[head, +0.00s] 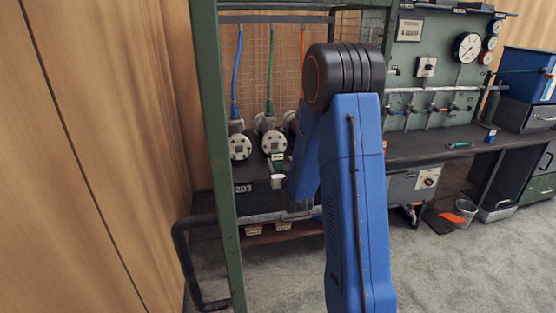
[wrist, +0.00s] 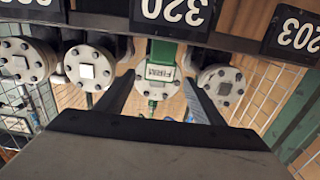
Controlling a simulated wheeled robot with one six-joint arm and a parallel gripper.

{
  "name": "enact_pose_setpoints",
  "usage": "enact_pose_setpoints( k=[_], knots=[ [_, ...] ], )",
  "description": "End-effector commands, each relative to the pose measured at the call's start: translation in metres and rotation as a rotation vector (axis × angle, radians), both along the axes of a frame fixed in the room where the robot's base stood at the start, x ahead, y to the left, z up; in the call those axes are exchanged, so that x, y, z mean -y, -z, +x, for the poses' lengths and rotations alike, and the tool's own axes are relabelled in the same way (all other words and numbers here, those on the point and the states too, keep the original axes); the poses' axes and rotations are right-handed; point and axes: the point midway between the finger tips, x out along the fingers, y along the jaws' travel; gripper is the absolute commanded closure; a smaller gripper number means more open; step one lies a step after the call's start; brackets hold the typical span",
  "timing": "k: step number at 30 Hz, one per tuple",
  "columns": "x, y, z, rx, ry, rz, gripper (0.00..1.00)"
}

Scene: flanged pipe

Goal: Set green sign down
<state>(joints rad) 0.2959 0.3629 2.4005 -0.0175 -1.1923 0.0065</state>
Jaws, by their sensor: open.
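The green sign (wrist: 166,52) with a white lettered label shows upside down in the wrist view. It sits against a round grey bolted flange (wrist: 157,92), between that flange and the dark rail. My gripper (wrist: 159,80) is open, with one dark finger on each side of the sign and flange. I cannot tell whether the fingers touch the sign.
Flanges stand on both sides, one at the left (wrist: 88,68) and one at the right (wrist: 221,84). The dark rail carries number plates, including 203 (wrist: 297,34). A green frame post (head: 222,150) stands left of the arm. A workbench (head: 440,148) lies to the right.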

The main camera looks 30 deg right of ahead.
Motion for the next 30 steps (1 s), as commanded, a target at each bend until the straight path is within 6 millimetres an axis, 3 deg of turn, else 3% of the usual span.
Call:
enact_pose_setpoints(
  k=[3, 9, 17, 23, 30],
  knots=[
    [-0.006, 0.0, -0.022, -0.001, 0.0, 0.0, 0.38],
    [-0.014, 0.0, -0.048, -0.001, 0.0, 0.0, 0.38],
    [-0.021, -0.005, -0.059, -0.018, -0.006, 0.004, 0.38],
    [-0.045, -0.022, -0.069, -0.126, -0.035, 0.031, 0.38],
    [-0.081, -0.042, -0.101, -0.303, -0.077, 0.07, 0.38]
  ],
)
